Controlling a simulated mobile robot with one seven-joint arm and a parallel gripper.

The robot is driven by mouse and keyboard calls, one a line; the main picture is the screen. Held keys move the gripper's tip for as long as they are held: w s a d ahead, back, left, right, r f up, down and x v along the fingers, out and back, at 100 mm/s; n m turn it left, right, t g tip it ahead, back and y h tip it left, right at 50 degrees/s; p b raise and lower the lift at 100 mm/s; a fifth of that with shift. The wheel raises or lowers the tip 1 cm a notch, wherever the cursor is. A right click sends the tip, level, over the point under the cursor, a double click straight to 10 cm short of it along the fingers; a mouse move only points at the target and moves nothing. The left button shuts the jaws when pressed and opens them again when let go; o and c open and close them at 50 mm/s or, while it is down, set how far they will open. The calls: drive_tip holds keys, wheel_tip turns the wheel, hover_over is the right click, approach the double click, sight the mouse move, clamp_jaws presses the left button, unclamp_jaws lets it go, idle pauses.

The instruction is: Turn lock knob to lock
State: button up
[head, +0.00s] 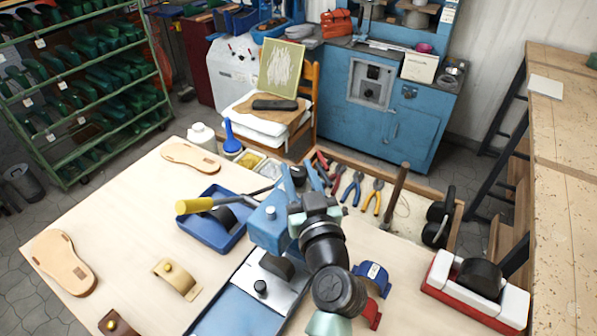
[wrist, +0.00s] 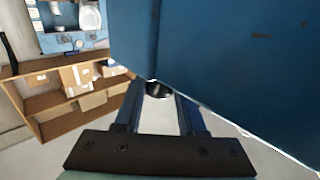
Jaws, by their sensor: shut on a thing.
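A blue lever press (head: 270,228) stands on the workbench, with a yellow-gripped handle (head: 195,207) reaching left. In the wrist view its blue body (wrist: 230,60) fills the upper right, close beside my gripper. My gripper (head: 301,178) is at the right side of the press, its two fingers pointing away from the head camera. In the wrist view the fingers (wrist: 158,97) stand apart with a small dark round knob (wrist: 158,89) between their tips, which appears to be the lock knob. My gripper is shut on it. The knob's turn position cannot be read, and I cannot make it out in the head view.
A blue tray (head: 212,246) lies left of the press. Sandal soles (head: 65,262) rest on the light bench (head: 130,215). Pliers (head: 372,197) and a hammer lie in a wooden tray behind the gripper. A red-and-white block (head: 475,295) is at the right.

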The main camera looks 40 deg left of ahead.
clamp_jaws()
drive_tip(key=shift+m+t+h+p, duration=0.7)
drive_tip(key=shift+t+h+p, duration=0.1)
drive_tip(key=o, duration=1.1)
unclamp_jaws()
drive_tip(key=shift+s+d, duration=0.1)
drive_tip(key=shift+b+v, duration=2.55)
drive_tip(key=shift+v, duration=3.85)
